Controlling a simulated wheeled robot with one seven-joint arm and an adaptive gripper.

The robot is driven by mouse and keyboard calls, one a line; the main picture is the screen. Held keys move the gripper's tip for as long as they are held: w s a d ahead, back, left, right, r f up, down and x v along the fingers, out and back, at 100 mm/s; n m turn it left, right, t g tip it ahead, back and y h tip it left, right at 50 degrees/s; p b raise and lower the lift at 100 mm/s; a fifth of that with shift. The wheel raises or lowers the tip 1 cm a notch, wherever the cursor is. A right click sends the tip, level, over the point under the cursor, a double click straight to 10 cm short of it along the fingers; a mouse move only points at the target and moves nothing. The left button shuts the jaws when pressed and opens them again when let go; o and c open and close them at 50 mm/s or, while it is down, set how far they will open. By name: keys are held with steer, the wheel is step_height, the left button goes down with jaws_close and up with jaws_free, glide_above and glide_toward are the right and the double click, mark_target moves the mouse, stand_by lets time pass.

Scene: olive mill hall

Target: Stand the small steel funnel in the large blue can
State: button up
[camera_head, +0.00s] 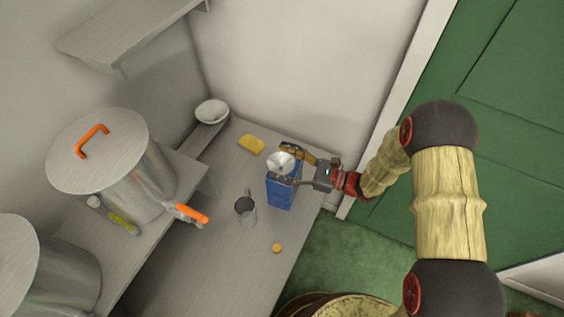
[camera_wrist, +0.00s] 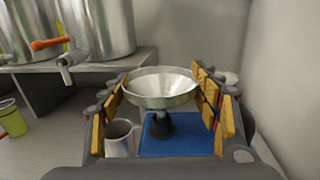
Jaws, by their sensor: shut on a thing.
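The small steel funnel (camera_head: 280,161) is upright, with its wide mouth up, over the top of the large blue can (camera_head: 281,194). In the wrist view the funnel's bowl (camera_wrist: 160,86) sits between the two padded fingers of my gripper (camera_wrist: 161,88), which is shut on it. The blue can's top (camera_wrist: 186,143) shows below it, with a dark neck or collar under the bowl. In the head view my gripper (camera_head: 296,168) reaches in from the right.
A grey metal mug (camera_head: 246,210) stands close left of the can. A yellow sponge (camera_head: 251,145), a white bowl (camera_head: 212,111) and a small round orange-yellow piece (camera_head: 277,248) lie around. Steel vats (camera_head: 120,165) with an orange-handled tap (camera_head: 191,213) stand left. The back wall is near.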

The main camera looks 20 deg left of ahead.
steer(key=shift+f, duration=0.5)
steer(key=o, duration=1.1)
steer(key=d, duration=1.2)
steer(key=shift+w+f, duration=0.1)
steer(key=shift+w, duration=0.2)
steer(key=d, duration=1.2)
steer(key=shift+w, duration=0.3)
